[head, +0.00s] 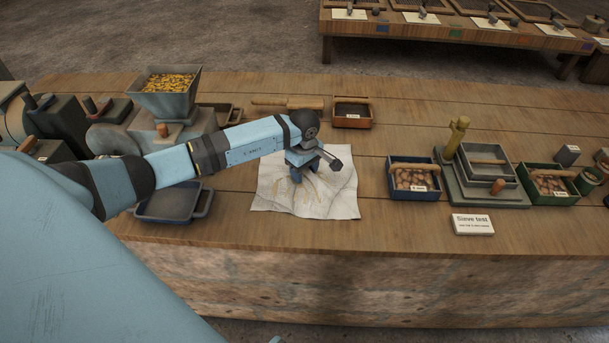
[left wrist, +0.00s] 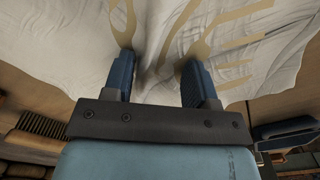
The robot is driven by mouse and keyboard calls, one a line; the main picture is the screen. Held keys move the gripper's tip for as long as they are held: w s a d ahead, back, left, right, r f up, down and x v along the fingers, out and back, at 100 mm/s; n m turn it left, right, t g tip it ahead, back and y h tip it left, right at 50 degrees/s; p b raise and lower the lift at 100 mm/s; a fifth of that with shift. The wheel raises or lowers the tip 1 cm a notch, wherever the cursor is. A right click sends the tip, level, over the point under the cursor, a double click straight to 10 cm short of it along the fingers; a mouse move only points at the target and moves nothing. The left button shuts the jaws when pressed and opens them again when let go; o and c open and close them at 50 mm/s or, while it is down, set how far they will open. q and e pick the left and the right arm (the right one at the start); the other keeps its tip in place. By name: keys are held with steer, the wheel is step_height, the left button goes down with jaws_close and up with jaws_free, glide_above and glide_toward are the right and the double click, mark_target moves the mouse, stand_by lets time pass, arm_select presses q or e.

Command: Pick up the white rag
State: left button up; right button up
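The white rag (head: 335,200) lies spread and wrinkled on the wooden bench, with tan stains or markings on it. My left gripper (head: 304,168) points down over the upper middle of the rag. In the left wrist view the gripper (left wrist: 158,62) has its two blue fingers apart, with the rag (left wrist: 270,50) filling the view beyond them. A fold of the cloth shows between the fingertips. The tips look at or very near the cloth; I cannot tell whether they touch it. My right gripper is not in view.
A dark tray (head: 168,207) lies left of the rag, near a hopper (head: 168,95) of yellow grain. A blue bin (head: 414,183), a sieve stand (head: 485,190) and a sign (head: 472,224) stand to the right. A small red-brown tray (head: 352,113) sits behind.

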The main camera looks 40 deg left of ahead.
arm_select(q)
steer(key=shift+f, duration=0.1)
jaws_close()
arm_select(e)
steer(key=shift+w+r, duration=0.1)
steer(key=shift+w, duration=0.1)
arm_select(q)
step_height(320, 180, up, 12)
steer(key=p, duration=0.6)
steer(key=shift+p, duration=0.4)
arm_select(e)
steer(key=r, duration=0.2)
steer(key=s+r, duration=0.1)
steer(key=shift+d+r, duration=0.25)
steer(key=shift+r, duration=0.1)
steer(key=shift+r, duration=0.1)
arm_select(q)
step_height(320, 180, up, 9)
steer(key=p, duration=0.4)
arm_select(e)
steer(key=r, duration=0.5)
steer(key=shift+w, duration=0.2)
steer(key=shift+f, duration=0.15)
